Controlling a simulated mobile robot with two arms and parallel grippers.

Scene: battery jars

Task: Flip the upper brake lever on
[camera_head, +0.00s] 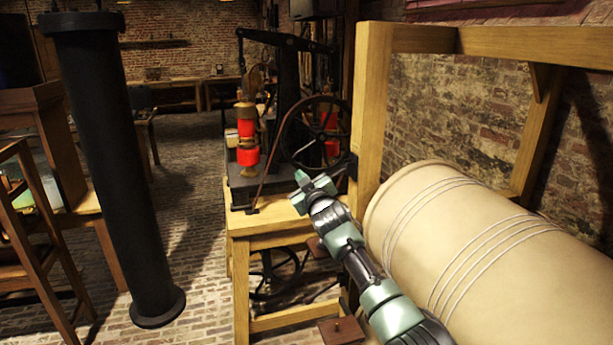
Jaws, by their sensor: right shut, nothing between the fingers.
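My right gripper (308,188) is shut and empty. It is in front of the wooden stand (268,222) that carries a machine with a black spoked wheel (316,133). A thin dark curved bar (264,180) rises from the stand's top beside the wheel, to the left of my gripper. A small black fitting (353,167) sits on the wooden post, right of my gripper. I cannot tell which part is the upper brake lever; the gripper and arm hide part of the stand. My left gripper is out of view.
A large cream drum (425,210) lies close to my right arm, under a wooden frame (371,90). A thick black column (110,160) stands at the left. Red and brass parts (247,135) stand on the machine. Brick floor (195,240) is open between column and stand.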

